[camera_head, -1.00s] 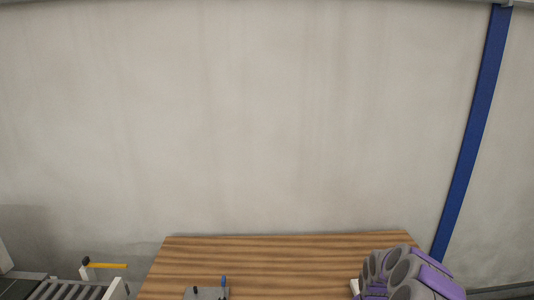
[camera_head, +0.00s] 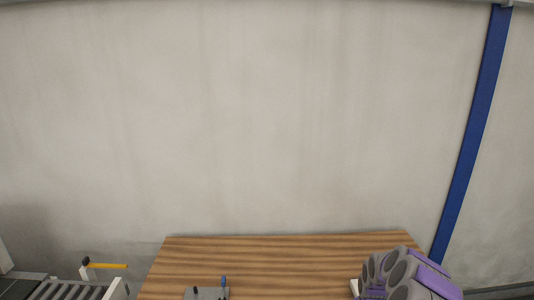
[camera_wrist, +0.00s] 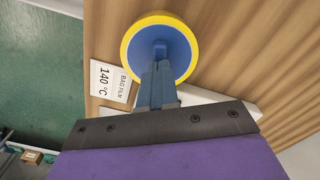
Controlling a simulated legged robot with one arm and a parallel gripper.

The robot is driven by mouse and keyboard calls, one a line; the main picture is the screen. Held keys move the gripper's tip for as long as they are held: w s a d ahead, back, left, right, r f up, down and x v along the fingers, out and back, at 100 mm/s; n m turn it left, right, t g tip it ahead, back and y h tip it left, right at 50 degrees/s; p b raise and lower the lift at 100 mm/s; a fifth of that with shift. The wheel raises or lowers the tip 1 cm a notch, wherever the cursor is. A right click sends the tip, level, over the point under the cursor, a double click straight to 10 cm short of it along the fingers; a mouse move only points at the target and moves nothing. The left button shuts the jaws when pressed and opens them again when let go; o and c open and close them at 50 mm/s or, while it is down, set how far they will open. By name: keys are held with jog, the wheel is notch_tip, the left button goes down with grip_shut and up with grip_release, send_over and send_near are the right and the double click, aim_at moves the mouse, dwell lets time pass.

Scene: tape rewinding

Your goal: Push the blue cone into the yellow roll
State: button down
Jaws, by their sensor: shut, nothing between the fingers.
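In the wrist view, the yellow roll (camera_wrist: 128,32) shows as a yellow ring at the top centre, above the wood table. The blue cone (camera_wrist: 177,50) fills the inside of this ring as a round blue face. How deep it sits in the roll cannot be told from this angle. My gripper (camera_wrist: 159,66) is shut and empty. Its blue-grey fingers point at the blue face and overlap its lower part. Whether they touch it is unclear. In the head view, the roll and cone are not visible; my purple and grey arm covers the lower right.
A white label card (camera_wrist: 110,82) reading "BAG FILM 140 °C" lies beside the roll. The wood table (camera_head: 290,255) shows bare at its back. A grey plate with a blue-topped pin (camera_head: 223,281) stands near its front. A yellow-handled item (camera_head: 107,266) is left of the table.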

notch_tip(320, 180, up, 8)
jog(key=p, duration=0.2)
jog(key=shift+p, duration=0.3)
dwell(0.4)
jog(key=s+a+r+n, duration=0.7)
jog(key=s+a+r, duration=0.7)
jog(key=r, duration=0.3)
jog(key=s+a+r+n+g, duration=0.1)
jog(key=s+r+n, duration=0.1)
jog(key=s, duration=1.1)
jog(key=s+a+r+n, duration=0.1)
jog(key=s+r+n, duration=0.1)
jog(key=s, duration=1.1)
jog(key=shift+a+n+g, duration=0.2)
jog(key=shift+n+g, duration=0.1)
jog(key=shift+g, duration=0.1)
jog(key=shift+w, duration=0.1)
